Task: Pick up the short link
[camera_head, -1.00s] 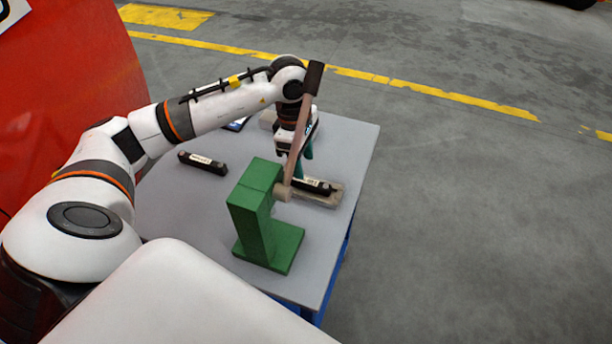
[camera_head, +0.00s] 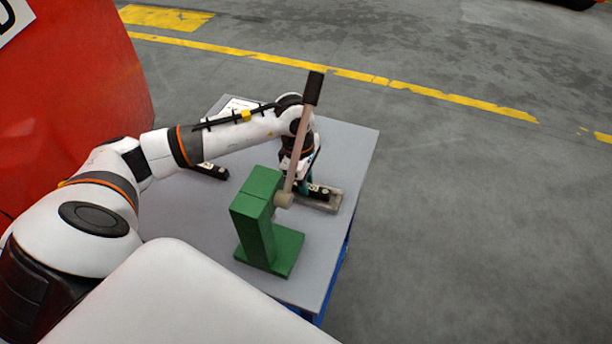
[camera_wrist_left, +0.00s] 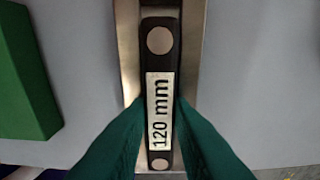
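A dark link (camera_head: 320,193) lies in a shallow metal holder (camera_head: 336,200) near the table's right edge. In the left wrist view the link (camera_wrist_left: 160,65) has a white label reading "120 mm" and a pale round spot near each end. My left gripper (camera_head: 303,186) is down at the link, partly hidden by the lever. Its green fingers (camera_wrist_left: 159,102) straddle the link, one on each side, with their tips close to its edges. I cannot tell whether they press on it. My right gripper is not in view.
A green stand (camera_head: 256,222) with a tilted lever (camera_head: 300,140) and dark handle stands just in front of the holder. Another dark link (camera_head: 212,171) lies on the grey table (camera_head: 190,215) at left, partly covered by my arm. A red body (camera_head: 70,80) rises at far left.

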